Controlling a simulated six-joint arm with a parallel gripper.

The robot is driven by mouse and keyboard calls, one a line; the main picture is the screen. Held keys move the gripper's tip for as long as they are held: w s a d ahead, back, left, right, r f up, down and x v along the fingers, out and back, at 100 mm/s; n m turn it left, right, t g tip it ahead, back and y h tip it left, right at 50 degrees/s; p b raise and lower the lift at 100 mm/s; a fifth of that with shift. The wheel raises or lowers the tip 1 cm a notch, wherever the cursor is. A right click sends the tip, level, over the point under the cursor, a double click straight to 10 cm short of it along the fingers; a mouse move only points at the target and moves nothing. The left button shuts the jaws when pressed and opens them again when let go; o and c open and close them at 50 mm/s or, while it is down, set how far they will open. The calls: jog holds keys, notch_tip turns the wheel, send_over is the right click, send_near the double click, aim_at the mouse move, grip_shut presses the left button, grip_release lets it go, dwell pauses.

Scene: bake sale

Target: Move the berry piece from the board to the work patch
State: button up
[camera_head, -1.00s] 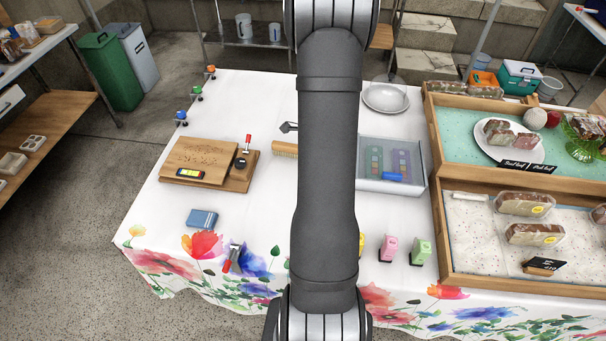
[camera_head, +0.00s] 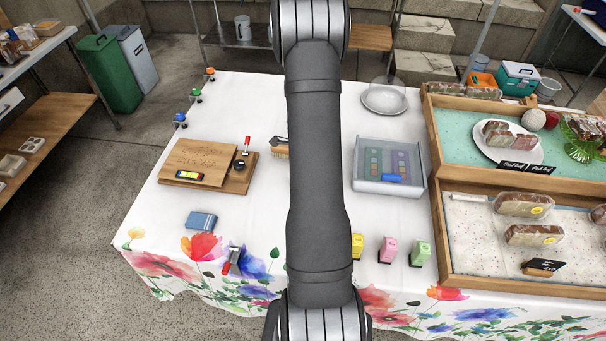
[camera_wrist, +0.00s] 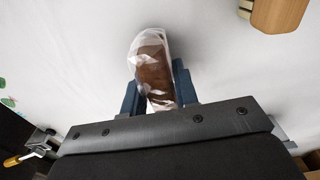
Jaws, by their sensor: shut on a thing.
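In the wrist view my gripper (camera_wrist: 156,82) is shut on a brown piece in clear wrap (camera_wrist: 153,58), held between its two dark blue fingers. I take this for the berry piece, though its kind is hard to read. A white surface lies beyond it; I cannot tell how high it is held. In the head view my arm hides the piece and the jaws. A wooden board (camera_head: 241,184) lies at the left of the table. I cannot make out the work patch.
A brush (camera_head: 280,152) lies right of the board, partly behind my arm. A clear-lidded box (camera_head: 385,188) stands to the right, with a grey plate (camera_head: 384,99) behind it. A blue packet (camera_head: 201,220) lies at front left. Wooden display trays (camera_head: 441,225) fill the right side.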

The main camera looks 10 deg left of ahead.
jog(key=o, duration=0.7)
jog(key=shift+c, duration=0.2)
notch_tip(320, 180, up, 12)
jog(key=shift+a, duration=0.15)
notch_tip(320, 180, down, 12)
jog(key=shift+f, duration=0.1)
jog(key=shift+r, duration=1.4)
jog(key=shift+f, duration=0.1)
